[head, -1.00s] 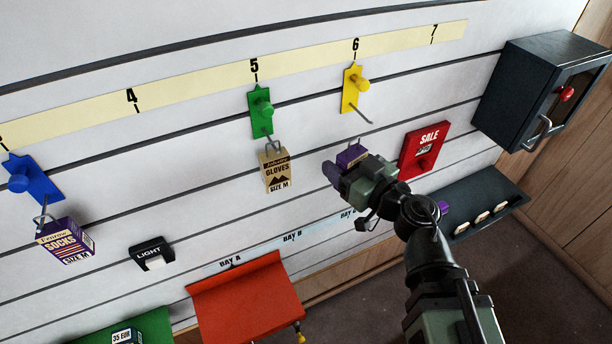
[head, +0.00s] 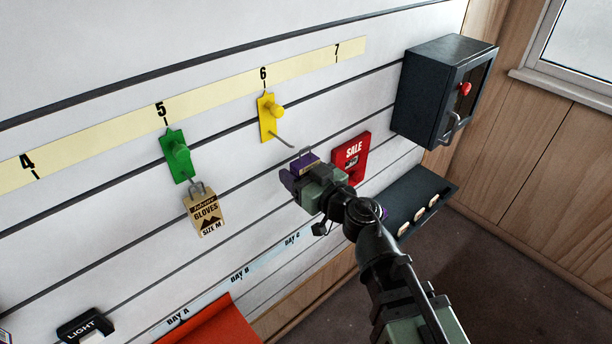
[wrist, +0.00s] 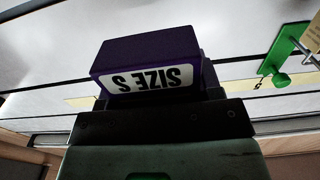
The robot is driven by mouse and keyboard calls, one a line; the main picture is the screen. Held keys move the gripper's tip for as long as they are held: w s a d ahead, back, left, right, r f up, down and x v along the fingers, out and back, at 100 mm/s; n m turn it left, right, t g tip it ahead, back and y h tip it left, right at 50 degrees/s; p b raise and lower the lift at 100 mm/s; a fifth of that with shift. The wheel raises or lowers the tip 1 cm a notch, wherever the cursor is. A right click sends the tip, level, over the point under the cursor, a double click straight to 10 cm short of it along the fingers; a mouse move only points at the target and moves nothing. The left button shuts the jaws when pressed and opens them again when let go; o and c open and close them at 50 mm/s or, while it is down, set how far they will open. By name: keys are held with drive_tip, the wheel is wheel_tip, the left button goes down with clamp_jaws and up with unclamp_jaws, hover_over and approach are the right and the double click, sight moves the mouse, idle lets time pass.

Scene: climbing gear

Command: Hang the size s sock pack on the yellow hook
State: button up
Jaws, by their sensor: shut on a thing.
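My gripper (head: 304,177) is shut on a purple sock pack (head: 305,160), held upright with its grey hanging loop on top. In the wrist view the sock pack (wrist: 150,66) fills the middle, with a white "SIZE S" label upside down. The yellow hook (head: 268,117) is on the slatwall below number 6, with a knob and a thin grey prong pointing out to the lower right. The pack's loop is below and to the right of the prong tip in the head view, seemingly apart from it. Depth between them is hard to tell.
A green hook (head: 178,156) with a glove pack (head: 205,213) hangs to the left. A red SALE sign (head: 351,156) is right of the pack. A dark cabinet (head: 441,92) and a dark shelf (head: 420,199) stand farther right.

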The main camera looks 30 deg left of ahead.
drive_tip(key=shift+f+x, duration=0.1)
drive_tip(key=shift+x, duration=1.25)
drive_tip(key=shift+f+x, duration=0.15)
drive_tip(key=shift+x, duration=1.25)
drive_tip(key=shift+w+a+f+b, duration=0.15)
drive_tip(key=shift+a+f+b, duration=0.35)
drive_tip(key=shift+b, duration=0.2)
drive_tip(key=o, duration=1)
